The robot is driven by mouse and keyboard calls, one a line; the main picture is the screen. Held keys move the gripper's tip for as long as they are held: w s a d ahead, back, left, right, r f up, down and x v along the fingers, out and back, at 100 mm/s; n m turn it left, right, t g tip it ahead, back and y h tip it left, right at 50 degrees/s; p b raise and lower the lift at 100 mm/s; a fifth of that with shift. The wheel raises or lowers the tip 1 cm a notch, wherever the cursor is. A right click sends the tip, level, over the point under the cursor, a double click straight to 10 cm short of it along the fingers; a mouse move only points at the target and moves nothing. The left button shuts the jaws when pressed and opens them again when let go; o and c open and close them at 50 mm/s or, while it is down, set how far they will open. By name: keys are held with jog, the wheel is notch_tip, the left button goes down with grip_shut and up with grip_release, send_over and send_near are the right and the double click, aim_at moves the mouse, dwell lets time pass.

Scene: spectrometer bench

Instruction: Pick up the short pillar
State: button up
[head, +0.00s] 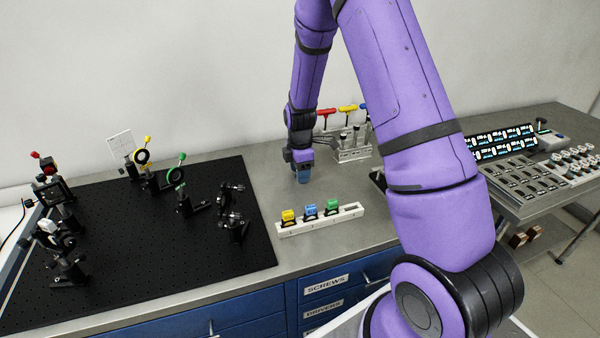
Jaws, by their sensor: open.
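A small light-coloured rack (354,155) stands at the back of the metal bench, with several upright metal pillars with dark tops in it. The front left pillar (343,143) looks shortest, but the heights are hard to compare at this size.
T-handled drivers (347,109) stand behind the rack. A white holder (320,220) with yellow, blue and green pieces is in front. A black breadboard (150,245) with several optical mounts lies left. A grey tray unit (520,180) is at right. Bare bench lies between.

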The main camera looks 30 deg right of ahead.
grip_shut()
jog(key=shift+r, duration=0.1)
